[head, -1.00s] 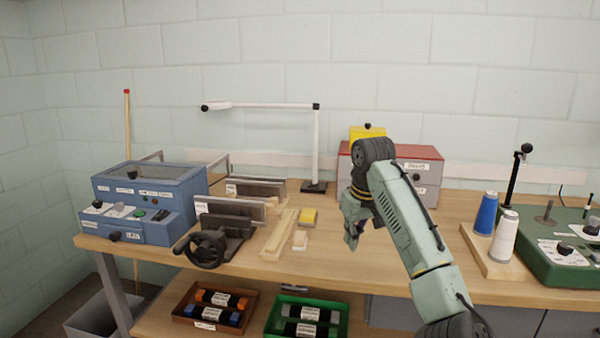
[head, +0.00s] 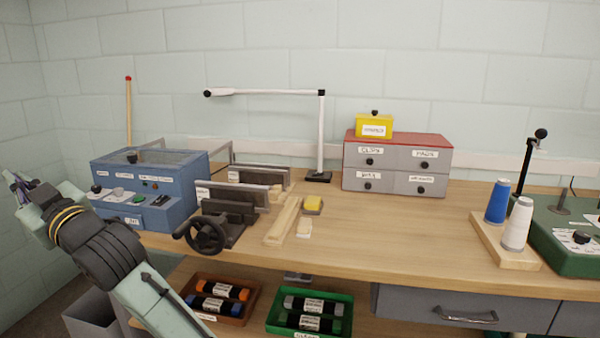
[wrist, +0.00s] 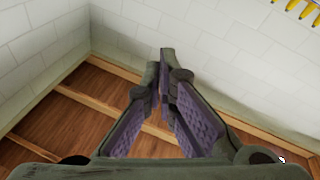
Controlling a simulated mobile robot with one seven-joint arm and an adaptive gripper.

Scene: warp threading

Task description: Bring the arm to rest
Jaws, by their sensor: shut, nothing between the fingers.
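My gripper (head: 18,186) is at the far left edge of the head view, beside the blue machine box and raised in front of the wall. In the wrist view my gripper (wrist: 163,85) has its fingertips together with nothing between them. My arm reaches up from the bottom left of the head view, folded to the left and clear of the bench top's middle. The wrist view looks at a wall corner and brown wooden flooring or boards.
The bench (head: 380,240) holds a blue machine box (head: 165,184), a hand-wheel vise (head: 207,234), a lamp (head: 321,135), a grey drawer unit (head: 397,168) with a yellow box (head: 374,126), and cones (head: 516,224). Below are a brown tray (head: 245,318) and a green tray (head: 345,325). The bench's centre is clear.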

